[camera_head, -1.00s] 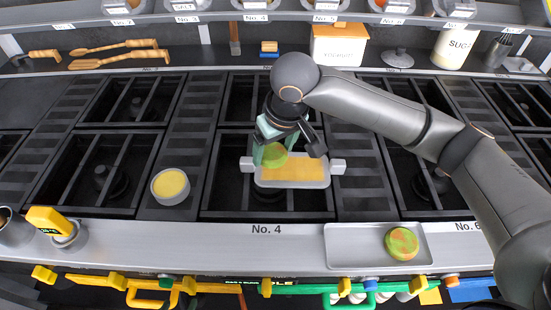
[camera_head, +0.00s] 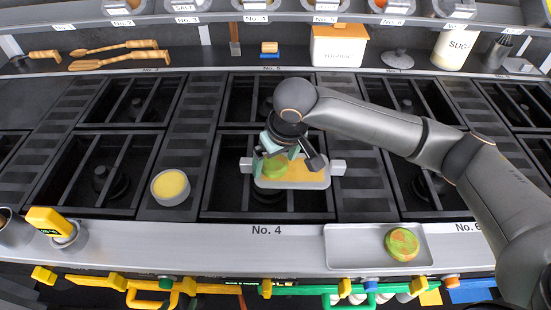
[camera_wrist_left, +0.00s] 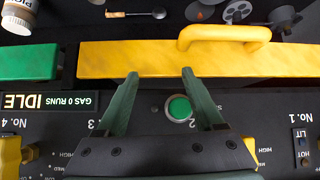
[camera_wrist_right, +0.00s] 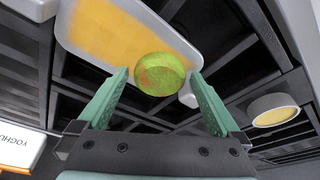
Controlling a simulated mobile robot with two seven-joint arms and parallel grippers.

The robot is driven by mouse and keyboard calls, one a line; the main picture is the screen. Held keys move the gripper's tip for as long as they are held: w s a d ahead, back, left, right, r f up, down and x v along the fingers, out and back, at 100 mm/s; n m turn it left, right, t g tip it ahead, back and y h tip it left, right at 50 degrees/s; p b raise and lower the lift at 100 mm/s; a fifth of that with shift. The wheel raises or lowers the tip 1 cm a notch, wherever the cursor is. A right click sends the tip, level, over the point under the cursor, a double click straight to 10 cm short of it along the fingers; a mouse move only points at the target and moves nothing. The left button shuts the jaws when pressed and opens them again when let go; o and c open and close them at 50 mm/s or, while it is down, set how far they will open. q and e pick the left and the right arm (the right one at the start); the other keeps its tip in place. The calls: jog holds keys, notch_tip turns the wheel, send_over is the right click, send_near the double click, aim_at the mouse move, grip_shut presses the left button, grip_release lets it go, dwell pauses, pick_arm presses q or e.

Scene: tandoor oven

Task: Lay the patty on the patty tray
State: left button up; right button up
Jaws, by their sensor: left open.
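A green patty (camera_head: 270,169) with reddish patches is at the left part of a pale rectangular dish (camera_head: 316,183) with a yellow inside and two side handles, over burner No. 4. My right gripper (camera_head: 283,160) is above it, fingers apart on either side. The right wrist view shows the patty (camera_wrist_right: 160,74) between the fingertips with narrow gaps, so the gripper looks open; whether the patty rests on the dish is unclear. Another green-orange patty (camera_head: 402,243) lies on a grey metal tray (camera_head: 355,252) on the front ledge. My left gripper (camera_wrist_left: 160,75) is open and empty before the control panel.
A round bowl of yellow contents (camera_head: 170,187) stands left of the dish. A yellow gauge (camera_head: 45,220) stands on the ledge at left. Yellow and green handles (camera_wrist_left: 225,34) run along the front.

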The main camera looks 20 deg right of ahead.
jog(key=p+v, duration=0.1)
jog(key=v, duration=1.1)
